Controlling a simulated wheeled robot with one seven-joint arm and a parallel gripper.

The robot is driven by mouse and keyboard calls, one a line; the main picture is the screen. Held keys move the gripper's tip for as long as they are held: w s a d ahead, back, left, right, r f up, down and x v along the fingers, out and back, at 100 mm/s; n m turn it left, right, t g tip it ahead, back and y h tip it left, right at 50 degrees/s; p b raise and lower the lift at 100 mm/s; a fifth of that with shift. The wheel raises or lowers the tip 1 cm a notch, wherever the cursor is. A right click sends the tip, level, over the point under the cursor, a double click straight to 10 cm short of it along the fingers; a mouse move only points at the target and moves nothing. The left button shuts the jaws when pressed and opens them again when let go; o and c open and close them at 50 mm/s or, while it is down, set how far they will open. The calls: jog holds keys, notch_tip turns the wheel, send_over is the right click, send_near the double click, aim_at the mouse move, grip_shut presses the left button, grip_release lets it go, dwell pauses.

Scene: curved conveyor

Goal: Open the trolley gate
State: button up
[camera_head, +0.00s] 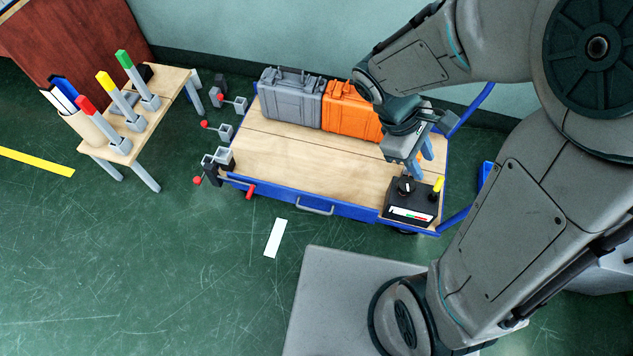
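The trolley has a wooden deck (290,165) and a blue front side panel (345,210), which I take to be the gate; it stands upright along the deck's front edge. A grey handle (315,209) is fixed on this panel. A red lever (251,191) sits near its left end. My gripper (421,165), with blue fingers, hangs over the right part of the deck, behind the black control box and apart from the handle. My gripper's own body partly hides its fingers, and I cannot tell whether they are open.
A grey case (291,97) and an orange case (350,112) stand at the deck's back. The black control box (411,204) sits at the front right corner. A small table (117,150) with coloured-topped posts stands left.

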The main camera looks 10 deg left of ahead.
jog(key=w+a+f+n+t+h+b, duration=0.1)
jog(key=a+f+n+t+h+b, duration=0.15)
jog(key=a+f+n+b, duration=0.4)
jog(key=w+a+f+n+t+h+b, duration=0.1)
jog(key=w+a+f+n+t+b, duration=0.2)
jog(key=f+n, duration=0.7)
jog(key=a+f+n+t+h+b, duration=0.25)
jog(key=a+f+n+t, duration=0.2)
jog(key=f, duration=0.75)
jog(key=n+t+y+b, duration=0.6)
jog(key=n+y+b, duration=0.4)
jog(key=n, duration=0.9)
send_near(313, 209)
jog(key=shift+y, duration=0.6)
jog(key=b+x, duration=0.1)
jog(key=x, duration=0.5)
jog(key=b+x, duration=0.1)
jog(key=x, duration=0.3)
jog(key=shift+d+f+b, duration=0.3)
jog(key=shift+d+f, duration=0.05)
jog(key=shift+d, duration=0.05)
grip_shut()
